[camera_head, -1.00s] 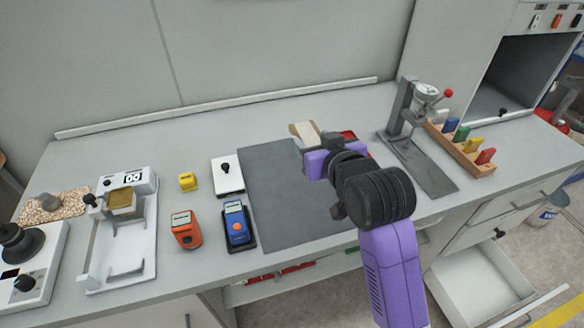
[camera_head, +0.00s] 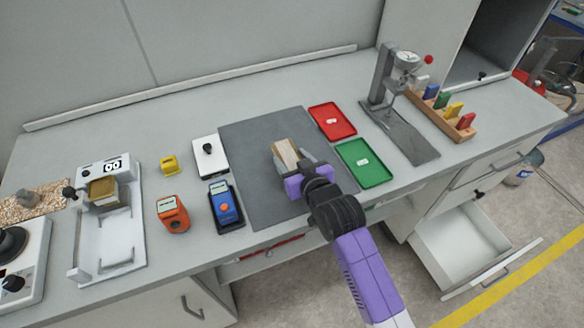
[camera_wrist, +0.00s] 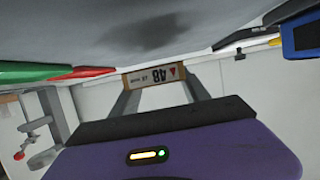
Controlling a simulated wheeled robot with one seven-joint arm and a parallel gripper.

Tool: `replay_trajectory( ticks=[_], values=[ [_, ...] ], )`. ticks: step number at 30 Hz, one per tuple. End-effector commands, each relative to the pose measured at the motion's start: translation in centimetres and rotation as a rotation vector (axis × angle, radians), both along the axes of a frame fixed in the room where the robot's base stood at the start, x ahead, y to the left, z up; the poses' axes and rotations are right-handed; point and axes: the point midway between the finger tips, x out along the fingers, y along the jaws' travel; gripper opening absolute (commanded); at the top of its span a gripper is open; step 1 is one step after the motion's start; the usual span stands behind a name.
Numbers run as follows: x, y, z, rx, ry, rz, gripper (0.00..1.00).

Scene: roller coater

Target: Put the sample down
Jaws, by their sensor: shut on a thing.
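The sample (camera_head: 285,150) is a pale, wood-coloured block. In the wrist view its end (camera_wrist: 150,77) bears an upside-down label with "48". My gripper (camera_head: 293,166) is shut on it, with one finger on each side (camera_wrist: 158,92). A dark shadow (camera_wrist: 165,30) shows on the mat in the wrist view, and the sample looks apart from the surface. Its underside is hidden in the head view.
A red tray (camera_head: 325,113) and a green tray (camera_head: 367,176) stand right of the mat. A gauge stand (camera_head: 385,85) and a rack of coloured blocks (camera_head: 452,110) are farther right. Blue (camera_head: 224,203) and orange (camera_head: 172,214) meters are left. A drawer (camera_head: 462,245) stands open below.

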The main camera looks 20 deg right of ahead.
Motion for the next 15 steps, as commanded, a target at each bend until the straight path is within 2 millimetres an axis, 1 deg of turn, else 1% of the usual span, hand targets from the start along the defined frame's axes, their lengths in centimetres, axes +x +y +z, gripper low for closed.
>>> replay_trajectory(
  ticks=[2,6,9,15],
  values=[
    [0.0,0.0,-0.5,0.000,0.000,0.000,0.00],
    [0.0,0.0,-2.4,0.000,0.002,0.000,0.00],
    [0.0,0.0,-3.5,0.000,0.000,0.000,0.00],
    [0.0,0.0,-3.9,0.000,-0.002,0.000,0.00]
  ],
)
